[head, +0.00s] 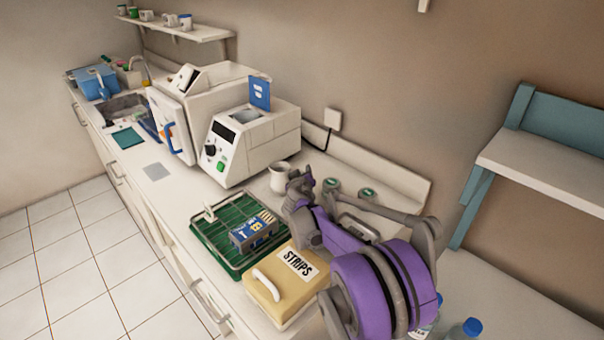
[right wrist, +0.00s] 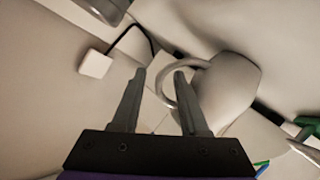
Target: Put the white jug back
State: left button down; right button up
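The white jug (head: 280,178) stands on the counter just right of the white machine with the green button. In the right wrist view the jug (right wrist: 230,88) is to the right of the fingers, with its curved handle toward them. My right gripper (head: 298,180) is beside the jug, partly overlapping it in the head view. In the right wrist view the right gripper (right wrist: 160,74) is open and empty; its right fingertip overlaps the handle loop. I cannot tell whether they touch. My left gripper is not in view.
The white machine (head: 252,148) stands close behind the jug. A green rack (head: 207,236) and a yellow STRIPS box (head: 268,299) are in front. Several mugs stand on the wall shelf (head: 205,34) at the far left. A wall shelf (head: 545,160) at right is bare.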

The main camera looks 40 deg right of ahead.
jog(key=shift+a+r, duration=0.1)
jog(key=shift+r, duration=0.05)
jog(key=v, duration=1.2)
dwell(1.1)
